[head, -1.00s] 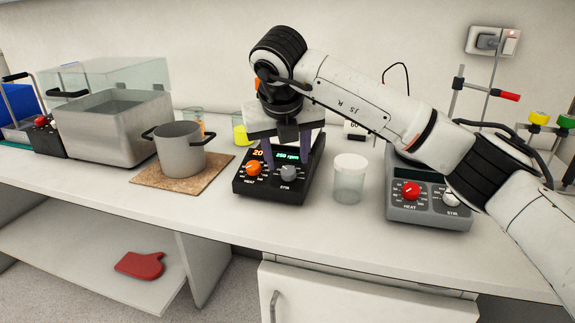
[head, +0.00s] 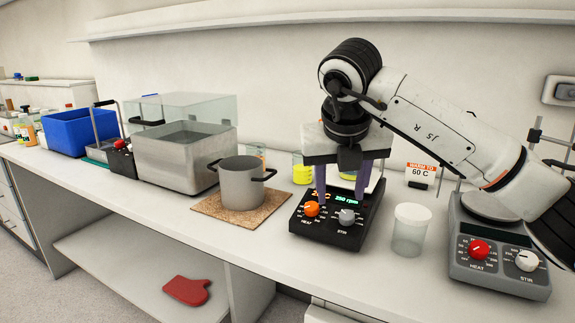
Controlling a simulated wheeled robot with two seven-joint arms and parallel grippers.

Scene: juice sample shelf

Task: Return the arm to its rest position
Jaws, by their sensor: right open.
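My right arm reaches in from the right of the head view. Its gripper (head: 343,196) points down over the black hotplate stirrer (head: 334,228), with its two purple fingers apart. The fingers hide part of the stirrer's front and top. The stirrer has an orange knob, a grey knob and a lit display reading 250 rpm. My left gripper is not in view.
A lidded clear cup (head: 409,230) and a grey hotplate (head: 499,262) stand to the right. A pot (head: 241,186) on a cork mat (head: 203,208), a steel water bath (head: 177,160) and a blue bin (head: 75,133) stand left. A red mitt (head: 187,291) lies on the lower shelf.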

